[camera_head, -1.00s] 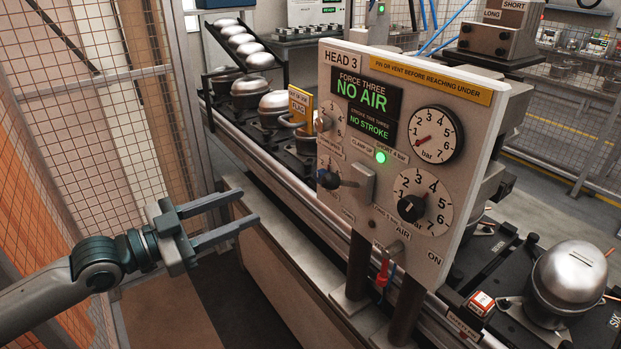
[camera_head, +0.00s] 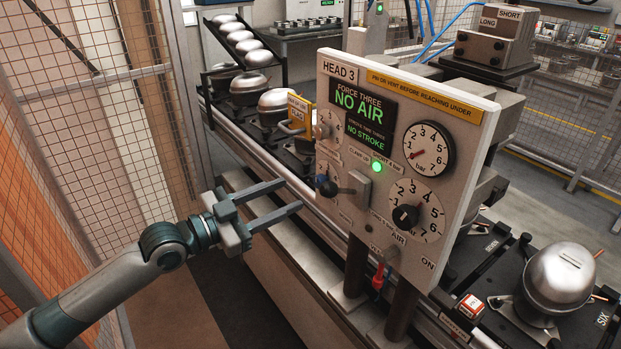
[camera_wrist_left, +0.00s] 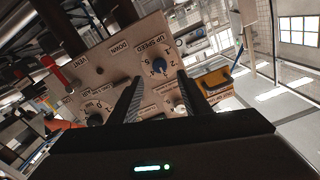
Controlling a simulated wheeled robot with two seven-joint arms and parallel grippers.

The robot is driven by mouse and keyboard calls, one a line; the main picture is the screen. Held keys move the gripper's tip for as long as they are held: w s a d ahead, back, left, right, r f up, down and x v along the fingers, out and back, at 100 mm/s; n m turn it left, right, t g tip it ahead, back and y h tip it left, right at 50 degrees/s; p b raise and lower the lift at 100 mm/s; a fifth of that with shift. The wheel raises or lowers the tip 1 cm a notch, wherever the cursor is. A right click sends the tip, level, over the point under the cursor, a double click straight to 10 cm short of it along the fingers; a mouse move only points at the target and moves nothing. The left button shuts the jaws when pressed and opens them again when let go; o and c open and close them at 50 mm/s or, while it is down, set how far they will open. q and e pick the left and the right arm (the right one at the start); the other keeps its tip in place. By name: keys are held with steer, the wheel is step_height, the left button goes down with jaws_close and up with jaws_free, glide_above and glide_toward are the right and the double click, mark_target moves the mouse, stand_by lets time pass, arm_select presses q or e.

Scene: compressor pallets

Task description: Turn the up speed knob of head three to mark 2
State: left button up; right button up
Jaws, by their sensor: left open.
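The HEAD 3 panel (camera_head: 385,160) stands at the centre of the head view. In the left wrist view a blue knob (camera_wrist_left: 158,65) sits on a white numbered dial under the label UP SPEED; its exact setting is too small to read. In the head view a dark blue knob (camera_head: 326,187) projects at the panel's lower left; its label is unreadable there. My left gripper (camera_head: 292,193) is open and empty, its fingertips left of the panel and pointing at it. In the wrist view the knob shows between and just beyond the fingertips (camera_wrist_left: 160,77). My right gripper is out of view.
A black pointer knob (camera_head: 405,215), a grey clamp lever (camera_head: 357,188) and a red-handled air lever (camera_head: 378,277) share the panel. A mesh fence (camera_head: 90,120) stands left. Compressors line the conveyor behind.

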mark_target(316, 182)
arm_select(q)
steer(key=p+x, duration=0.2)
steer(key=x, duration=0.4)
steer(key=shift+w+d+r, duration=0.1)
steer(key=shift+w+d, duration=0.1)
steer(key=shift+d, duration=0.05)
steer(key=shift+w+d, duration=0.35)
steer(key=shift+d, duration=0.1)
steer(key=c, duration=1)
steer(key=shift+c, duration=0.2)
